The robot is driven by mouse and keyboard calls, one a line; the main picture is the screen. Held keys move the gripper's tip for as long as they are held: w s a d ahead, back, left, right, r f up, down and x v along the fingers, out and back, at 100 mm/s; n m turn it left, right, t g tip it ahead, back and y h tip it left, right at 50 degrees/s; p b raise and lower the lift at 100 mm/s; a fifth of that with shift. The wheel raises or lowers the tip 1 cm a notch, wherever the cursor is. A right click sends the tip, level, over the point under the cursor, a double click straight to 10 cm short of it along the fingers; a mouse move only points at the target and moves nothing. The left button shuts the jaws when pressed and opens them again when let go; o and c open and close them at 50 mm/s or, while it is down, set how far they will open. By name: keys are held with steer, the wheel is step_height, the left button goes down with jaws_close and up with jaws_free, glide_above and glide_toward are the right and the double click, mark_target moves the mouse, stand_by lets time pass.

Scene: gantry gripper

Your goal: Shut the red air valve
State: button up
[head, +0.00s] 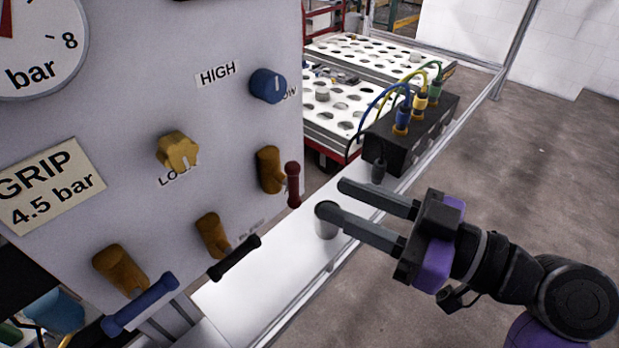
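The red air valve is the dark red lever (293,185) beside a brass valve body (269,170) at the lower right of the grey panel (130,115). The lever stands about upright in the picture. A label behind it is mostly hidden. My gripper (333,199) is open and empty, to the right of the red lever and apart from it. Its two dark fingers point left toward the panel, with a clear gap between them. A grey cylinder shows just below the lower fingertip.
A black-handled valve (234,257) and a blue-handled valve (140,304) sit lower left of the red one. A yellow knob (177,152) and blue knob (268,85) are above. A black box (411,135) with coloured cables stands behind my gripper. Open floor lies right.

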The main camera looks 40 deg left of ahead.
mark_target(298, 182)
steer(key=a, duration=0.4)
steer(key=a+p, duration=0.1)
steer(key=a, duration=0.1)
steer(key=shift+s, duration=0.4)
jaws_close()
